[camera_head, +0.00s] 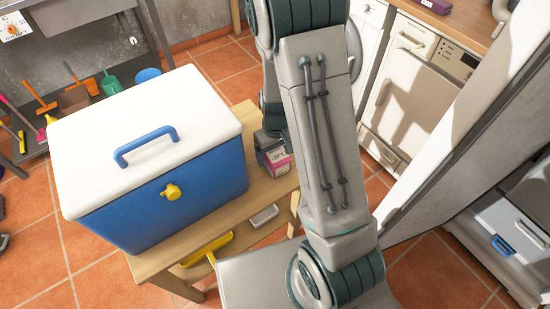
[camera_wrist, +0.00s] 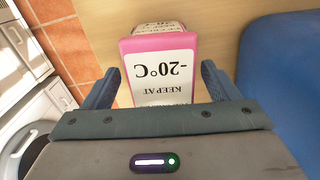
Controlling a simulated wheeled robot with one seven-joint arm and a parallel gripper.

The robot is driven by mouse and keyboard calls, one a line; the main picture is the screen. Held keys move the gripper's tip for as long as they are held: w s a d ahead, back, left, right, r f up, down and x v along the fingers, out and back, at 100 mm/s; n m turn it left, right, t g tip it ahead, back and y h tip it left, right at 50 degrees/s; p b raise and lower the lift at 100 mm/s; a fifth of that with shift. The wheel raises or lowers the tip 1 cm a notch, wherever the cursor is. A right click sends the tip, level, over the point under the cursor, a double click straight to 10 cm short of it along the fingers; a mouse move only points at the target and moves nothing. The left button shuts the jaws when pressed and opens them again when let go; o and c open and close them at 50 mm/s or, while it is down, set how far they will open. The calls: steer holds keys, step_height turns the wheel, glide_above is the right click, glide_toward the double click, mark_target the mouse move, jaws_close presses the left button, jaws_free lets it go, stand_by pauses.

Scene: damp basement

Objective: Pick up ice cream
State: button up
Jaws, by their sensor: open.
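The ice cream tub (camera_head: 278,161) is a small pink and white box on the wooden bench (camera_head: 225,225), just right of the cooler in the head view. In the wrist view the ice cream (camera_wrist: 163,68) shows a white face with "KEEP AT -20°C" upside down and a pink edge. My gripper (camera_wrist: 162,85) is open, with one blue finger on each side of the tub. The near part of the tub lies between the fingers, and I see gaps at both sides.
A blue cooler (camera_head: 165,205) with a white lid stands on the bench close to the tub. White appliances (camera_head: 410,95) stand at the right.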

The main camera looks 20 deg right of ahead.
steer(key=shift+a+f, duration=0.1)
steer(key=shift+f, duration=1.45)
steer(key=shift+r, duration=0.1)
steer(key=c, duration=1.2)
steer(key=shift+c, duration=0.2)
